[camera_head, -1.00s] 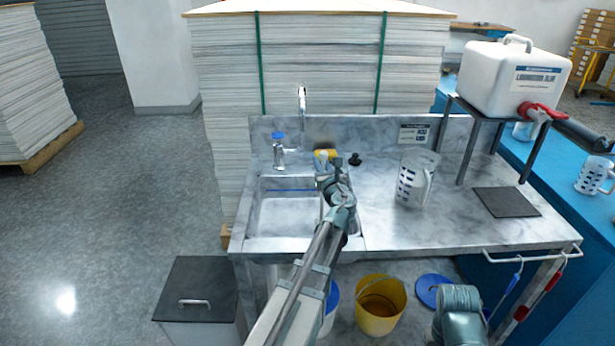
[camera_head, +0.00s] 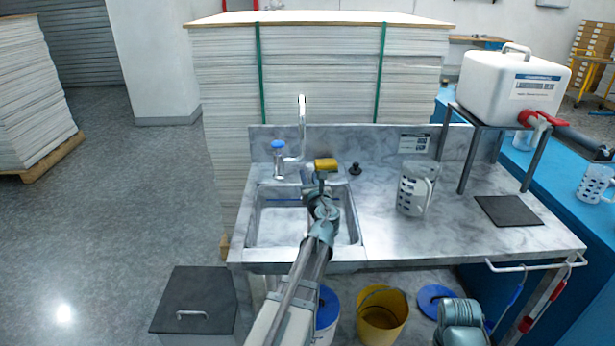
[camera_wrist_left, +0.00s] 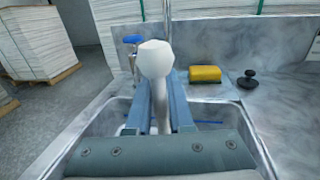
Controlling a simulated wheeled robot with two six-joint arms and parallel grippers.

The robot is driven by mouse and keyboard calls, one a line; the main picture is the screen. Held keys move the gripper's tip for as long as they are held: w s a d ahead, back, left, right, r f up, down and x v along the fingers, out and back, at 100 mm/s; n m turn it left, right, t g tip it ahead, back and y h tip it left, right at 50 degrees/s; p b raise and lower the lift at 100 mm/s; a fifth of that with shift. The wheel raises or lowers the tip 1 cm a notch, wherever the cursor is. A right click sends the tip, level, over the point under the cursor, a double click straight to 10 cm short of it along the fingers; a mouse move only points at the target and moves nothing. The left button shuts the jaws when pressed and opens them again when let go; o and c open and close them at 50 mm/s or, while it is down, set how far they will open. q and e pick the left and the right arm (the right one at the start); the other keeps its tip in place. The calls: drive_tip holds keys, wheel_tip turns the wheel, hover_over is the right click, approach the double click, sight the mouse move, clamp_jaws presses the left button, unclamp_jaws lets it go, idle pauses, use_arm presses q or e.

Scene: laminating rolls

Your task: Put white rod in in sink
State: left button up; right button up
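The white rod (camera_wrist_left: 155,60) is between the two fingers of my left gripper (camera_wrist_left: 163,106) in the left wrist view. Its faceted end points up toward the camera, and the fingers close on its sides. In the head view my left gripper (camera_head: 320,186) is over the right part of the metal sink (camera_head: 275,228), and I cannot make out the rod there. The sink basin also shows below the gripper in the wrist view (camera_wrist_left: 100,122). The rod's lower end is hidden.
A yellow sponge (camera_head: 326,164) and a black plug (camera_head: 355,169) lie behind the sink, beside the tap (camera_head: 301,125). A thin blue item (camera_wrist_left: 207,122) shows in the basin. A clear jug (camera_head: 412,192) and dark mat (camera_head: 507,211) are on the counter at right.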

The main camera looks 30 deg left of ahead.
use_arm(q)
drive_tip(key=o, duration=0.3)
drive_tip(key=shift+r, duration=0.1)
drive_tip(key=shift+s+d+r, duration=0.1)
drive_tip(key=shift+r, duration=0.05)
drive_tip(key=v, duration=1.1)
drive_tip(key=shift+s+d, duration=0.25)
